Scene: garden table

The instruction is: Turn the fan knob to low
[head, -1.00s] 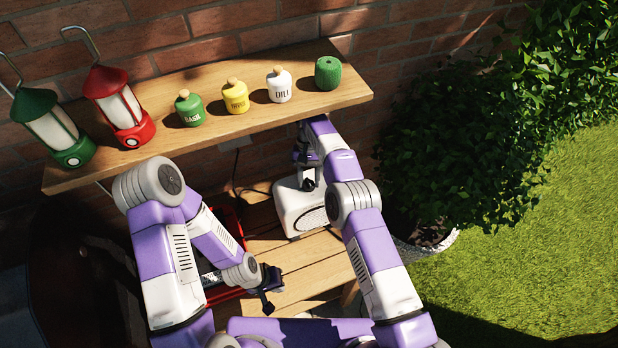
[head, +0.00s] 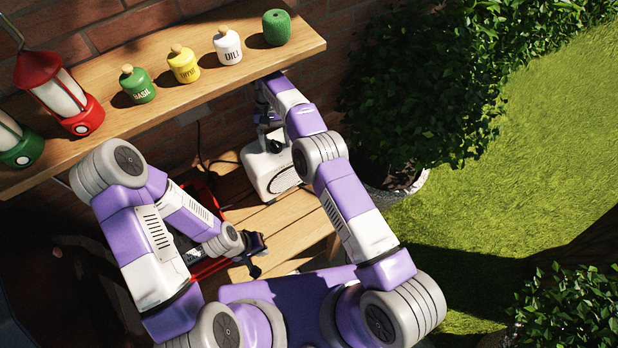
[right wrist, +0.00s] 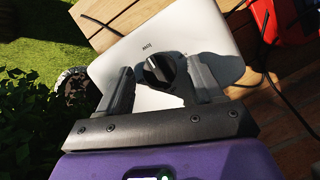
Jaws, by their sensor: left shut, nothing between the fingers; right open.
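The white fan (head: 258,176) stands on the lower wooden surface under the shelf, its round grille partly showing. In the right wrist view its white top (right wrist: 196,34) fills the middle, with a black knob (right wrist: 158,70) on it. A small label is printed beside the knob, too small to read surely. My right gripper (right wrist: 160,78) is open, with one finger on each side of the knob; I cannot tell whether they touch it. In the head view my right gripper (head: 268,128) is over the fan. My left gripper (head: 258,256) is shut and empty, low and away from the fan.
The upper shelf (head: 185,98) holds several jars and two lanterns, close above my right gripper. A red container (head: 207,268) is partly hidden behind my left arm. A cable (right wrist: 262,42) runs beside the fan. A potted bush (head: 395,180) stands to the right.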

